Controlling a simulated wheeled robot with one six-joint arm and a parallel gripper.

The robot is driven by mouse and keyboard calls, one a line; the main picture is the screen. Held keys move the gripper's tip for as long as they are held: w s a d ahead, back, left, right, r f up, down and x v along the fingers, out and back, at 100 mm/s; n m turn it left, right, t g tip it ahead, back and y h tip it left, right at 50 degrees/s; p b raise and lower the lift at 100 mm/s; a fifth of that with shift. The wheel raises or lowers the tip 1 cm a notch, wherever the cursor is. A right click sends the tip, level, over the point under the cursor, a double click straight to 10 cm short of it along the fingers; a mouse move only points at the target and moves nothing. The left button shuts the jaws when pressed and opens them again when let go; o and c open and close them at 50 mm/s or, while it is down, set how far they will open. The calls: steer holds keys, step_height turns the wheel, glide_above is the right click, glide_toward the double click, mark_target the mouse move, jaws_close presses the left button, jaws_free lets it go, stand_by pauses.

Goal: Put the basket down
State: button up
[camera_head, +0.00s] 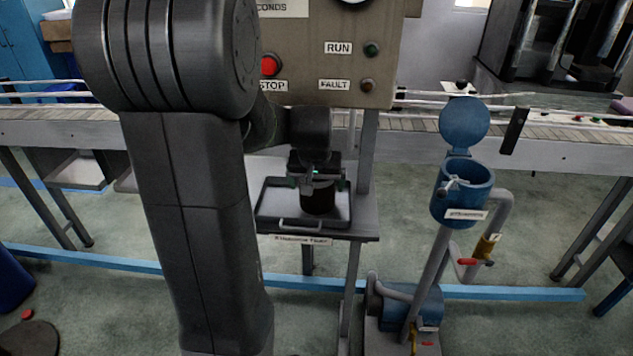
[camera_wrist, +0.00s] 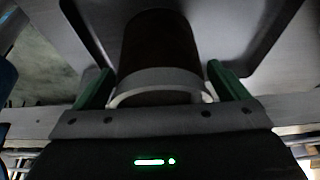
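The basket (camera_head: 318,199) is a dark upright cylinder standing on a grey tray (camera_head: 268,222), in the middle of the head view. In the wrist view the basket (camera_wrist: 158,45) shows between the fingers, with a pale curved band at its near end. My gripper (camera_head: 316,178) is just above the basket, over the tray. Its green fingers (camera_wrist: 160,80) are spread, one on each side of the basket, with narrow gaps that are hard to judge. The basket's top is partly hidden by the gripper.
A blue pot (camera_head: 462,205) with its round lid (camera_head: 464,124) raised stands on a pipe at the right. A conveyor (camera_head: 560,152) runs behind. A control box (camera_head: 330,60) with a red stop button is above the tray. My arm hides much of the left side.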

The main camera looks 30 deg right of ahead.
steer(key=shift+o, duration=0.2)
steer(key=shift+r, duration=0.1)
steer(key=shift+r, duration=0.25)
steer(key=v, duration=0.7)
steer(key=shift+s, duration=0.1)
steer(key=shift+a, duration=0.1)
